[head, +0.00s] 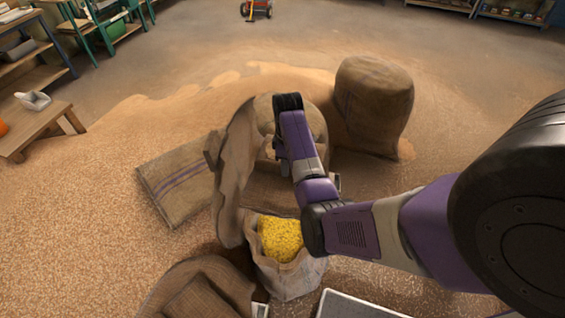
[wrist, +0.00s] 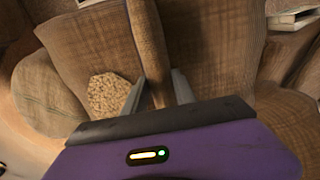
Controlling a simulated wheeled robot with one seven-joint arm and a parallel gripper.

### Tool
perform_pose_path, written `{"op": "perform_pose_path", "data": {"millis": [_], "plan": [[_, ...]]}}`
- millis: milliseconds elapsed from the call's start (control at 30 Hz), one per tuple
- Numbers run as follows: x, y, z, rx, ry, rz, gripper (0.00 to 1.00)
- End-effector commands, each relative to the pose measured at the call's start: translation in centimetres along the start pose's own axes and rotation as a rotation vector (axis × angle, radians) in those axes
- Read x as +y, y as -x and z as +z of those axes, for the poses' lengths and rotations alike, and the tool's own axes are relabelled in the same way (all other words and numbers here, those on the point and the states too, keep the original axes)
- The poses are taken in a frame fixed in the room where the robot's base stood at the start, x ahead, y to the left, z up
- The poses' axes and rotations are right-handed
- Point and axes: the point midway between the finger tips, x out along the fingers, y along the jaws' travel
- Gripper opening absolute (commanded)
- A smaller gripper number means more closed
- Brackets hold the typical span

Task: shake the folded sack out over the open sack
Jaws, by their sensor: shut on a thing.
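The open sack (head: 288,275) stands upright below my arm in the head view, its mouth filled with yellow grain (head: 281,238). A brown cloth sack (head: 234,175) hangs in a long drape just left of my arm, its lower end beside the open sack's left rim. In the wrist view my gripper (wrist: 160,88) is shut on a narrow brown fold of sack cloth (wrist: 148,45). My arm hides the grip in the head view. A patch of pale grain (wrist: 109,94) shows left of the fingers in the wrist view; I cannot tell which sack it belongs to.
A full sack (head: 374,105) stands behind to the right. A flat striped sack (head: 178,182) lies on the grain-strewn floor at left. Another brown sack (head: 205,285) is at the front. A low wooden bench (head: 35,125) stands far left. Open floor lies behind.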

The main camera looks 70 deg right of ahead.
Motion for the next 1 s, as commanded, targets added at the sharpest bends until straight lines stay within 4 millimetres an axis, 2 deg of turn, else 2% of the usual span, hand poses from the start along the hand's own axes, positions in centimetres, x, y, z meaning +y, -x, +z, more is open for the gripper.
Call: {"op": "perform_pose_path", "data": {"millis": [167,400,533,567,667,700,733,800,867,1000], "plan": [[0.0,-1.2,-0.1,0.000,0.000,0.000,0.00],[0.0,-4.3,-0.1,0.002,0.000,0.003,0.00],[0.1,-5.2,-0.1,0.002,0.000,0.003,0.00],[0.1,-5.1,-0.1,0.003,0.000,0.004,0.00],[0.3,-0.8,-0.2,0.008,-0.001,0.012,0.00],[0.1,-0.2,-0.1,0.005,-0.001,0.008,0.00],[0.0,-0.8,0.0,0.001,-0.001,0.001,0.00],[-0.3,-4.5,0.1,-0.005,0.001,-0.008,0.00],[-0.1,-5.6,0.0,-0.001,0.000,-0.003,0.00],[0.2,-0.3,-0.2,0.007,-0.001,0.011,0.00]]}}
